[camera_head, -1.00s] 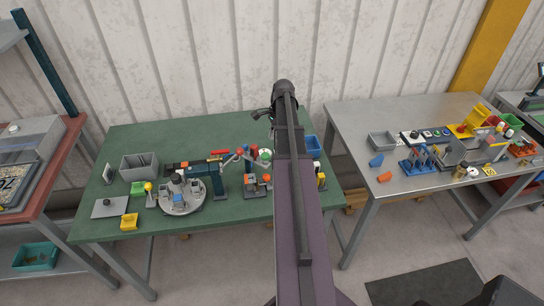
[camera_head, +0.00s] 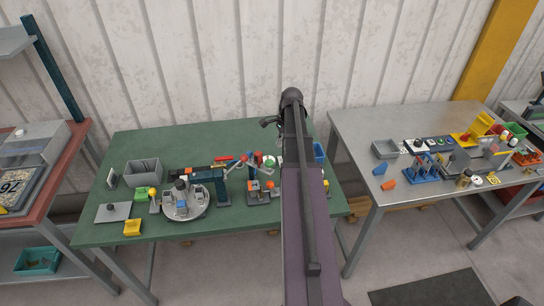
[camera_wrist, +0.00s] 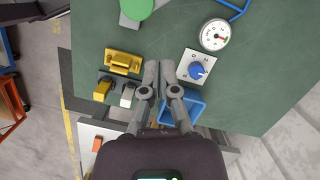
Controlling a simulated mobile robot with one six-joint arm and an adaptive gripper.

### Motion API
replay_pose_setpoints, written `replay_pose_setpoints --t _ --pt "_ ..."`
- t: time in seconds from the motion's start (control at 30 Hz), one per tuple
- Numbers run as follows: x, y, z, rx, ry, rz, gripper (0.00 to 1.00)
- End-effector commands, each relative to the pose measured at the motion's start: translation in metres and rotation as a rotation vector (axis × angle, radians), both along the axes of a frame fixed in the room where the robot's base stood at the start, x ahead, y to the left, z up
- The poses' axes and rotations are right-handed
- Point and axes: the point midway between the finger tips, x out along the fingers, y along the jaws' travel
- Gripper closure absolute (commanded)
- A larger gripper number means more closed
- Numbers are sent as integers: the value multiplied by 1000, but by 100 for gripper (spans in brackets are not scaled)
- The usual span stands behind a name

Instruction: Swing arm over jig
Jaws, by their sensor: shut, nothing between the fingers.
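A swing-arm-like device stands on the green table (camera_head: 130,150) in the head view. It has a blue post (camera_head: 222,188) and a dark and orange horizontal arm (camera_head: 203,173) reaching left over a round grey plate with several small fixtures (camera_head: 184,211). A grey rod linkage with red ball ends (camera_head: 243,159) lies right of the post. A small grey and orange fixture (camera_head: 262,190) stands below it; I cannot tell which piece is the jig. In the wrist view my gripper (camera_wrist: 158,68) is shut and empty.
The wrist view shows a blue tray (camera_wrist: 185,108), a yellow clamp (camera_wrist: 122,63), a knob panel (camera_wrist: 197,68) and a round gauge (camera_wrist: 215,35). A grey table (camera_head: 365,125) with several parts is right.

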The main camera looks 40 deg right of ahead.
Motion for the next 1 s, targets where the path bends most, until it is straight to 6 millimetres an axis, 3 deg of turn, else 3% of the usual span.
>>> replay_pose_setpoints --t 1.0 --pt "4 17 -69 0 0 2 100"
